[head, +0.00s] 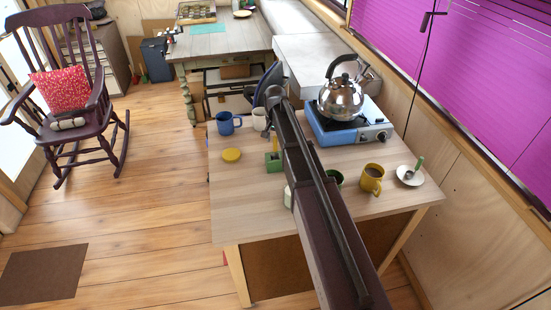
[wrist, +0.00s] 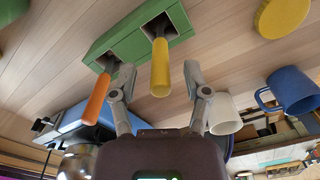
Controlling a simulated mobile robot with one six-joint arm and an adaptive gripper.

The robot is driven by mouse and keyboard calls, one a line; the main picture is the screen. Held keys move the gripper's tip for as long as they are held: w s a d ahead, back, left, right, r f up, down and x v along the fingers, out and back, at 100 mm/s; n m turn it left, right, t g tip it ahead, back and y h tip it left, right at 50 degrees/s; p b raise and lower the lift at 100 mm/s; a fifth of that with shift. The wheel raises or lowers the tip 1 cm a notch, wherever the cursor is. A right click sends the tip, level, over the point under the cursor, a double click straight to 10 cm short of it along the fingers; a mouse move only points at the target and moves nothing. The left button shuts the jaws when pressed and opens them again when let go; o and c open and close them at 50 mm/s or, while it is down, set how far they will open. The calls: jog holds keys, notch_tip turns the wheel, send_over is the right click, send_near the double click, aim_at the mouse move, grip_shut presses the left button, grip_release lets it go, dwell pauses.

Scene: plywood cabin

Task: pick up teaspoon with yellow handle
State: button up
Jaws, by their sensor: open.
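The teaspoon's yellow handle (wrist: 160,70) sticks out of one opening of a green two-slot holder (wrist: 137,42) in the wrist view. The rest of the teaspoon is hidden inside the holder. An orange handle (wrist: 97,100) sticks out of the other opening. My gripper (wrist: 152,67) is open, with one finger on each side of the yellow handle and gaps between. Its left finger is close to the orange handle; I cannot tell if they touch. In the head view the green holder (head: 273,162) stands on the table, partly hidden by my arm.
Near the holder are a yellow lid (head: 231,155), a blue mug (head: 225,124) and a white mug (head: 259,119). A kettle (head: 341,98) sits on a blue stove (head: 358,133). A yellow mug (head: 371,179) and a saucer (head: 404,179) stand right of my arm. The table's front left is clear.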

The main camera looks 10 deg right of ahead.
jog(key=shift+f+b, duration=0.7)
jog(key=shift+f, duration=0.25)
grip_shut()
